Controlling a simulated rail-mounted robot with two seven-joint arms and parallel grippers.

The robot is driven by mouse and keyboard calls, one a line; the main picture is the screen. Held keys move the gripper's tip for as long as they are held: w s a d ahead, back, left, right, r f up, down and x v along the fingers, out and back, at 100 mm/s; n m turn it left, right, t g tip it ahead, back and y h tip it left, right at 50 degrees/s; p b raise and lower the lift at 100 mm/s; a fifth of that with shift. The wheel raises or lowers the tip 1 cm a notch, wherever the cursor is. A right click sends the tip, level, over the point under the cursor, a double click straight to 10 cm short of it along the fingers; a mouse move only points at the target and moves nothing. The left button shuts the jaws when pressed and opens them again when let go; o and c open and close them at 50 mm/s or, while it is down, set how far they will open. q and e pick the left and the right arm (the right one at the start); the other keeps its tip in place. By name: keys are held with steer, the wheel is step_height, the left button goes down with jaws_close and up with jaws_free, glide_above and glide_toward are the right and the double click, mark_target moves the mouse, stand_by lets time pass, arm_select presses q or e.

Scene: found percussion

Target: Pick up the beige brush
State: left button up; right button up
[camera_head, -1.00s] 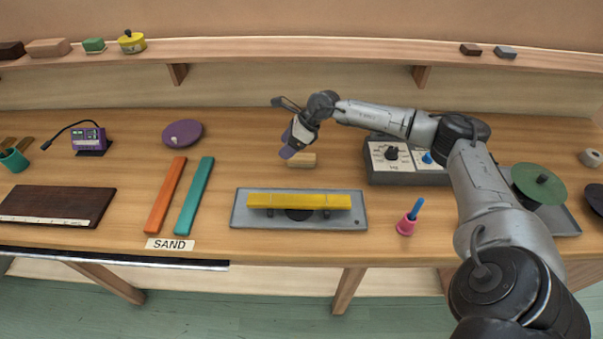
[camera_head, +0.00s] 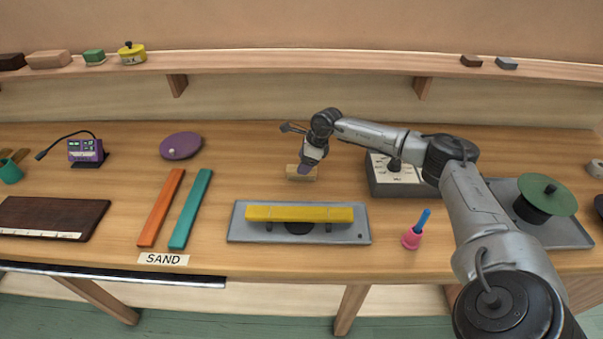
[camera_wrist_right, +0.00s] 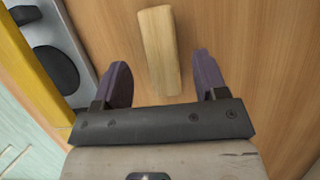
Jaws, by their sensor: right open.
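The beige brush (camera_head: 294,173) is a small wooden block lying on the bench behind the grey tray. My right gripper (camera_head: 305,168) is over it in the head view and hides part of it. In the right wrist view, the beige brush (camera_wrist_right: 160,50) lies between and ahead of the two purple fingers of my right gripper (camera_wrist_right: 162,80). The fingers are open, with a gap on both sides of the brush. My left gripper is in neither view.
The grey tray (camera_head: 238,232) with a yellow bar (camera_head: 300,213) lies in front of the brush. A grey control box (camera_head: 385,186) stands to the right. Orange (camera_head: 160,208) and teal (camera_head: 190,208) bars lie to the left. The bench between brush and purple disc (camera_head: 181,146) is clear.

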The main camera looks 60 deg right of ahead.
mark_target(291, 170)
steer(key=shift+b+x, duration=0.4)
steer(key=shift+x, duration=2.15)
steer(key=shift+w+f, duration=0.1)
steer(key=shift+c, duration=0.3)
steer(key=c, duration=1)
steer(key=shift+o, duration=0.2)
